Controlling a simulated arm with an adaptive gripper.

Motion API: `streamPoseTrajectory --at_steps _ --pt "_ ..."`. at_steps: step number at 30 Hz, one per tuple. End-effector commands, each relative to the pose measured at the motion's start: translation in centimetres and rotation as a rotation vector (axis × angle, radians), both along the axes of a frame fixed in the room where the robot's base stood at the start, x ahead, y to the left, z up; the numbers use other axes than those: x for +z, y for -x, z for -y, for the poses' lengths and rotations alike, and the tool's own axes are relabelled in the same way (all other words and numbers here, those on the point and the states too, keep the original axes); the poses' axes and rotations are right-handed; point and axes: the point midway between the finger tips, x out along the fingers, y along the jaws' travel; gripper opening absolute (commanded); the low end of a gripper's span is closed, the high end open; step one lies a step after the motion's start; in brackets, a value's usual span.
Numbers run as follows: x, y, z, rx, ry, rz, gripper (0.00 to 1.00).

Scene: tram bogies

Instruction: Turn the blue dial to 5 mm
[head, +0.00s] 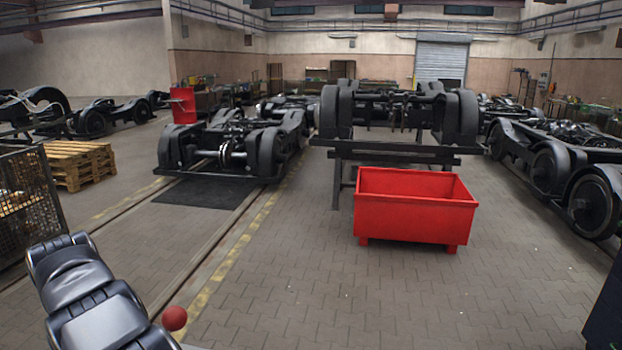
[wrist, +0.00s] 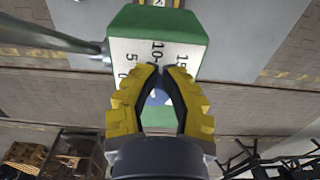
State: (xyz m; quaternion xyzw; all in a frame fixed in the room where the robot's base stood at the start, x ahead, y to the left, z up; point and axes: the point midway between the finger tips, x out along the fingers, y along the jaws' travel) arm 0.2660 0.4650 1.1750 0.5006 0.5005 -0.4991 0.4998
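In the wrist view a green block (wrist: 197,36) carries a white scale plate (wrist: 125,47) with black marks and the numbers 5, 10 and 15 showing, the last partly cut off. My gripper (wrist: 165,70) has yellow and black fingers in front of the plate, with their tips close together and a narrow gap between them. A small part of the blue dial (wrist: 157,97) shows between the fingers; the rest is hidden. I cannot tell whether the fingers touch it, or where its pointer stands. The head view shows neither dial nor gripper.
A grey rod (wrist: 50,38) reaches in from the left to the green block. In the head view a red bin (head: 415,207) stands before a raised bogie (head: 400,108). A red ball (head: 174,318) is at the lower left.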

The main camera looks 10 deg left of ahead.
Motion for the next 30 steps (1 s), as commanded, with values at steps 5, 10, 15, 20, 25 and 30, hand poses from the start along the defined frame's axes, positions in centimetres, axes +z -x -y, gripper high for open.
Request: streamPoseTrajectory --at_steps 5,10,15,20,25,30 --pt "0.0 -0.6 0.0 -0.001 0.0 0.001 0.0" --pt "-0.1 -1.1 0.0 -0.001 0.002 -0.001 0.0" --pt "-0.1 -1.4 -0.1 0.0 0.002 0.0 0.0" --pt "-0.1 -1.6 -0.2 0.0 0.0 0.0 0.0" --pt "0.0 -1.6 -0.3 0.0 -0.001 0.0 0.0" --pt "0.0 -1.5 -0.3 0.001 -0.002 0.0 0.0"
